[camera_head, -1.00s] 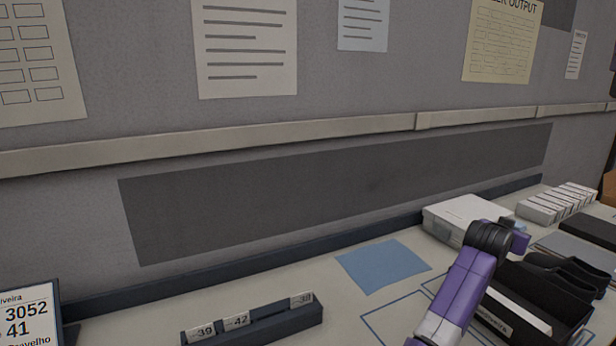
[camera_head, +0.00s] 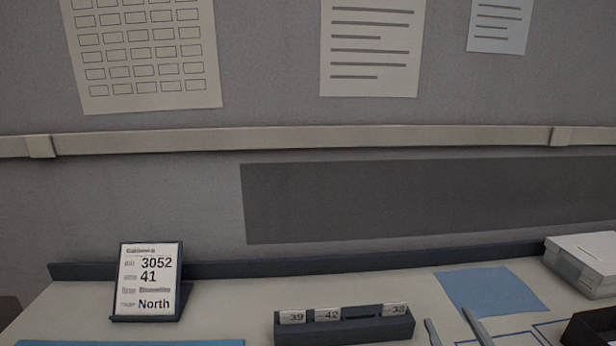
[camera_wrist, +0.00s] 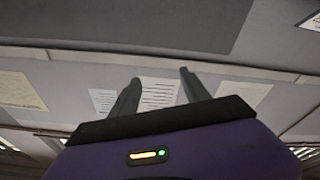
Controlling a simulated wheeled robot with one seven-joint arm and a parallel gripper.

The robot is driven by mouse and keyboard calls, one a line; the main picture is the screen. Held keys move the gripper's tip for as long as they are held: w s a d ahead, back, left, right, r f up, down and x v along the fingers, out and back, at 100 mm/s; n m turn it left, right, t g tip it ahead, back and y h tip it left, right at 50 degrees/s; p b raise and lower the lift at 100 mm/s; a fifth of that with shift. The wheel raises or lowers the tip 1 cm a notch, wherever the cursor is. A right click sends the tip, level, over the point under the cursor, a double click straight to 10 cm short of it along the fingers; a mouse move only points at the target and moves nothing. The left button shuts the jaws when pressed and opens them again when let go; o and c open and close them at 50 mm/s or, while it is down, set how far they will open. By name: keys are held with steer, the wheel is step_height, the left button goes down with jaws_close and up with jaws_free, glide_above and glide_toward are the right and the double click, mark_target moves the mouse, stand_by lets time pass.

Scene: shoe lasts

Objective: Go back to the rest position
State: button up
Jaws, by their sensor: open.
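My gripper (camera_wrist: 160,82) shows in the wrist view with its two dark fingers spread apart and nothing between them. Beyond the fingers are the grey wall and its posted sheets, seen at a tilt. In the head view, two slim grey pieces at the bottom edge, right of the card holder, may be my fingertips; I cannot tell for sure. The rest of my arm is out of the head view.
An order sign (camera_head: 148,280) reading 3052, 41 and North stands on the bench at left. A dark card holder (camera_head: 345,326) has cards 39, 42 and 38. A blue sheet (camera_head: 490,292) and a white box (camera_head: 586,262) lie at right. A dark tray (camera_head: 592,330) is cut off at the corner.

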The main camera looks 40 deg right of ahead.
steer(key=s+a+f+y, duration=0.2)
steer(key=s+a, duration=0.1)
steer(key=a, duration=0.4)
steer(key=s+a+f+n+y, duration=0.1)
steer(key=s+a+f+y, duration=0.1)
steer(key=a, duration=0.5)
steer(key=s+a+f+y, duration=0.2)
steer(key=s+a+y, duration=0.2)
steer(key=a, duration=0.3)
steer(key=shift+s+a+n, duration=0.3)
steer(key=shift+s+a, duration=0.1)
steer(key=shift+s, duration=0.1)
steer(key=s+a+f+g, duration=0.1)
steer(key=s, duration=0.1)
steer(key=s+a+f+y, duration=0.1)
steer(key=s, duration=0.1)
steer(key=s+a+f+g+y, duration=0.1)
steer(key=s+a, duration=0.1)
steer(key=shift+a+n+g, duration=0.1)
steer(key=shift+n+g, duration=0.2)
steer(key=shift+c, duration=0.2)
